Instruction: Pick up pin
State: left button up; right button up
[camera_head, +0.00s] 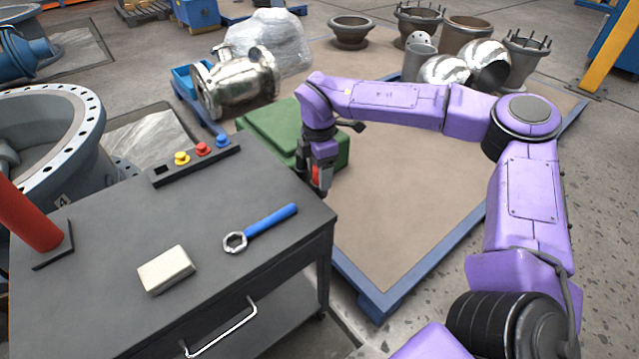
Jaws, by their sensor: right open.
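A black rack (195,165) lies on the far part of the dark cart top. It holds a yellow pin (181,158), a red pin (202,149) and a blue pin (222,141), all upright, with an empty square slot at its left end. My right gripper (321,188) points down just beyond the cart's far right corner, to the right of the rack and apart from it. It is open; a small red patch shows at its fingers, and I cannot tell what it is. My left gripper is not in view.
The cart top (110,235) also carries a blue-handled wrench (268,219), a pale block (167,270) and a red cylinder (30,220). A green box (270,130) stands behind the cart. A large flanged ring (50,150) stands at the left. The cart top's middle is clear.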

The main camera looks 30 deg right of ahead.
jog(key=c, duration=1.1)
jog(key=shift+r, duration=0.1)
jog(key=shift+c, duration=0.2)
